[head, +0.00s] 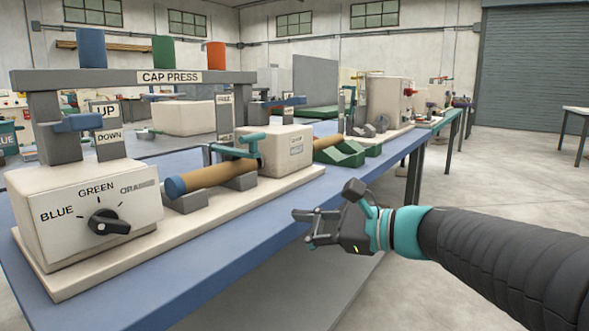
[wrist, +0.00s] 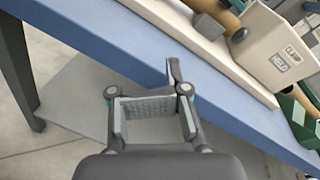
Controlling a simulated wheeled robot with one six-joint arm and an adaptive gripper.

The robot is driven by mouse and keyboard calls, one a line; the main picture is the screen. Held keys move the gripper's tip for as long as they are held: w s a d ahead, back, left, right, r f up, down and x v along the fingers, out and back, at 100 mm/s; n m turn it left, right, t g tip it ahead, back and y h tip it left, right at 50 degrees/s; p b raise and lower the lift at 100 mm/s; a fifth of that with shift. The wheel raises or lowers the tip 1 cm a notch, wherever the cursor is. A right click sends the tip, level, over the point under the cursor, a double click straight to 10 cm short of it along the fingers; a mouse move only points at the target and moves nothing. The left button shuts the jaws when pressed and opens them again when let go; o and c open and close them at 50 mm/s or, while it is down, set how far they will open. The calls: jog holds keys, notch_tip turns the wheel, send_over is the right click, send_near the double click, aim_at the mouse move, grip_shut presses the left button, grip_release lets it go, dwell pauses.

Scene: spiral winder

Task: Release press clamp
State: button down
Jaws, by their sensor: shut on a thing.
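The press clamp's box (head: 275,152) is pale, stands on the cap press base, and reads "CLAMP HELD"; its label shows larger in the wrist view (wrist: 288,56). A teal T-shaped handle (head: 250,138) sits beside the box, above a brown tube (head: 212,177) with a blue end cap (head: 175,187). The tube lies level on grey supports. My gripper (head: 306,228) is in front of the table edge, apart from the clamp and handle.
The blue table (head: 215,262) runs away to the right, with green blocks (head: 347,154) beyond the clamp.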

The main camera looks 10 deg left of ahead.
jog(key=w+r+m+t+y+b, duration=0.1)
jog(key=w+m, duration=0.1)
jog(key=w, duration=0.1)
jog(key=w+a+r+m+t+y, duration=0.1)
jog(key=w+r+m+y, duration=0.1)
jog(key=w+m, duration=0.1)
jog(key=w+r+m+t+y+b, duration=0.1)
jog(key=w+m, duration=0.1)
jog(key=w, duration=0.2)
jog(key=shift+a+r+y+b, duration=0.25)
jog(key=shift+r+y+b, duration=0.1)
jog(key=shift+r+y, duration=0.05)
jog(key=shift+w+d+r+m+t, duration=0.1)
jog(key=shift+w+r+m+t, duration=0.15)
jog(key=shift+w+m+t, duration=0.25)
jog(key=shift+s, duration=0.1)
jog(key=x, duration=1)
jog(key=shift+r, duration=0.1)
jog(key=shift+r+h+p, duration=0.3)
jog(key=shift+r+p, duration=0.3)
jog(key=shift+p, duration=0.4)
